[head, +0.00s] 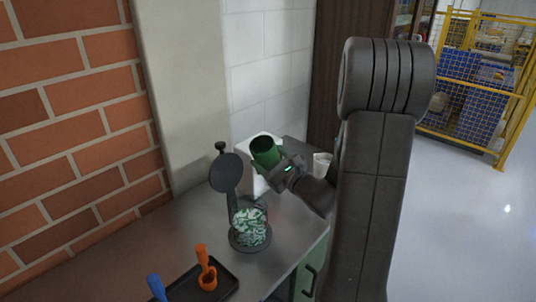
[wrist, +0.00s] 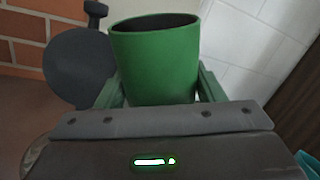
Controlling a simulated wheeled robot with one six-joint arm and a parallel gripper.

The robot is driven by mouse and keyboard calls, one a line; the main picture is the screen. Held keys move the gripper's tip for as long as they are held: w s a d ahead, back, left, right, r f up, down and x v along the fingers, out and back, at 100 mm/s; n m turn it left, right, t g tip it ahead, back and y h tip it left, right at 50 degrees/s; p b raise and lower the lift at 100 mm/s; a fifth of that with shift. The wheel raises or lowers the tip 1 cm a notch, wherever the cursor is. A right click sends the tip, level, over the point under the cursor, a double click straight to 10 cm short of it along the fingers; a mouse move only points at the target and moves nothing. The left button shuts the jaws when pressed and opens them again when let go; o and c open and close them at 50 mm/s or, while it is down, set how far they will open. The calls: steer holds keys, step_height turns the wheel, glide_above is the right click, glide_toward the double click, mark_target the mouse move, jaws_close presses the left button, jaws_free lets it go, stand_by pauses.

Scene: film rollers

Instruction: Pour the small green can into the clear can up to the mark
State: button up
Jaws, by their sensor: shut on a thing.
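My gripper (head: 283,168) is shut on the small green can (head: 264,150), which also fills the middle of the wrist view (wrist: 156,62). The green can is tilted, its open dark mouth toward the upper left in the head view; its contents are hidden. The clear can (head: 250,228) appears to be the see-through vessel with green and white patterned contents or backing, standing on a dark round base below and left of the green can. The two are apart. I cannot make out the mark or a fill level. No stream shows between them.
A dark round disc (head: 226,172) on a post stands beside the clear can, also in the wrist view (wrist: 82,68). A white box (head: 253,184) and a white cup (head: 322,165) are behind. A dark tray (head: 222,284) holds orange and blue tools in front. A brick wall bounds the left.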

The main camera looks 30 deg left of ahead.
mark_target(268, 136)
steer(key=shift+r+m+h+p, duration=0.3)
steer(key=shift+r+m+p, duration=0.35)
steer(key=shift+m+p, duration=0.75)
steer(key=shift+p, duration=0.25)
steer(key=shift+f, duration=0.1)
step_height(268, 136, up, 6)
steer(key=m+p, duration=0.1)
steer(key=p, duration=0.5)
steer(key=shift+m, duration=0.4)
